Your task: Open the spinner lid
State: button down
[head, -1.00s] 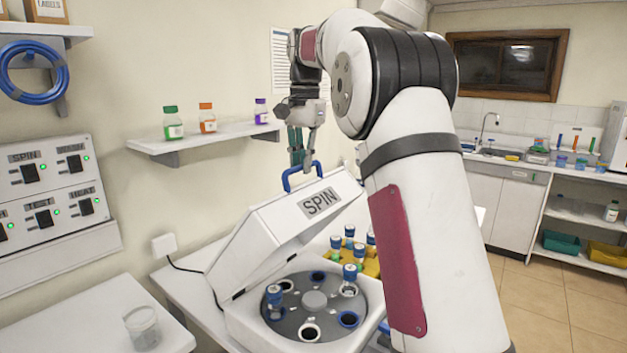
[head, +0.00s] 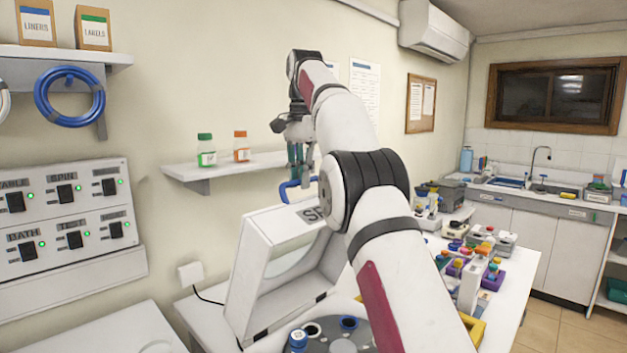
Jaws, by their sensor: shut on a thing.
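The spinner is a white box whose lid (head: 262,243) stands raised, tilted up from the base, with a grey SPIN label (head: 309,214) partly hidden by my arm. A blue handle (head: 285,191) sits on the lid's upper edge. My gripper (head: 296,178) is at the handle and shut on it; the near arm hides part of this. The rest of the rotor is out of frame or behind my arm.
A wall shelf (head: 230,172) with a green-capped bottle (head: 206,150) and an orange-capped bottle (head: 241,147) is close behind my gripper. A switch panel (head: 65,212) is at left. Racks of coloured items crowd the table at right.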

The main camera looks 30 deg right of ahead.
jog(key=shift+w+f, duration=0.15)
jog(key=shift+f, duration=0.1)
jog(key=c, duration=1.6)
grip_release()
jog(key=shift+a, duration=0.1)
jog(key=shift+c, duration=0.2)
jog(key=shift+r, duration=0.1)
